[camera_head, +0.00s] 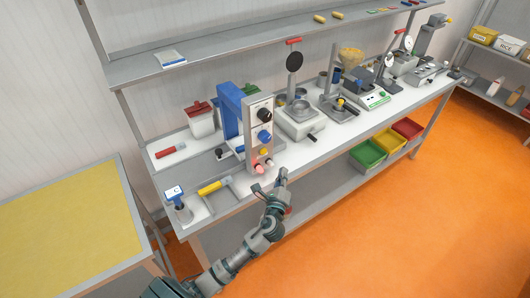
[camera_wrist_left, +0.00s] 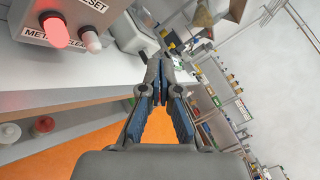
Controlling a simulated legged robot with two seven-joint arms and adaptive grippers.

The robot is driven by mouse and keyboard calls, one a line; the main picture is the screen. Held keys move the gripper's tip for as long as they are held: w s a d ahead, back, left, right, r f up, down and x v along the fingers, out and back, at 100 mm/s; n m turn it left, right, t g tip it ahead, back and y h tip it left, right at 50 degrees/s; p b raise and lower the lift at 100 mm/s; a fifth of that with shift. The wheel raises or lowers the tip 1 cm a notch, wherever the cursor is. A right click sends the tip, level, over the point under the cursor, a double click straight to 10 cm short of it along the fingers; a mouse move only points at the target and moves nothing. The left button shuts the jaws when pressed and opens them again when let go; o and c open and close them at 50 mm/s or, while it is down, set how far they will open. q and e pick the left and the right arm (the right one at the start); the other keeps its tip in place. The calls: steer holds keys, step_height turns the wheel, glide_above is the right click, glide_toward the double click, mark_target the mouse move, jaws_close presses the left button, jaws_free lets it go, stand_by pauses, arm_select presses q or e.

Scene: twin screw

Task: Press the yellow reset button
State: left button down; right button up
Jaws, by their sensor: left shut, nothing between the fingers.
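The control panel (camera_head: 260,135) is the upright white face of a machine with a blue frame (camera_head: 231,112). A small yellow button (camera_head: 264,152) sits low on it, below a blue knob (camera_head: 264,136). Under it are a lit red lamp (camera_head: 257,168) and a pale lamp (camera_head: 270,162). In the left wrist view the panel's lower edge shows the lit red lamp (camera_wrist_left: 55,32), the pale lamp (camera_wrist_left: 91,41) and part of a "RESET" label; the yellow button is out of frame. My left gripper (camera_head: 283,173) is shut and empty, just right of the panel, apart from it. My right gripper is not seen.
The workbench (camera_head: 228,199) carries a yellow-handled tool (camera_head: 213,187) left of the panel and a grey scale-like device (camera_head: 300,120) to its right. Green, yellow and red bins (camera_head: 367,155) sit on the lower shelf. The orange floor in front is clear.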

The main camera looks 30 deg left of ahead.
mark_target(263, 151)
arm_select(q)
steer(key=w+a+b, duration=0.1)
steer(key=w+a, duration=0.2)
steer(key=a, duration=0.5)
steer(key=shift+w, duration=0.15)
stand_by(1.1)
steer(key=shift+a, duration=0.15)
steer(key=shift+w+a, duration=0.1)
steer(key=shift+a, duration=0.2)
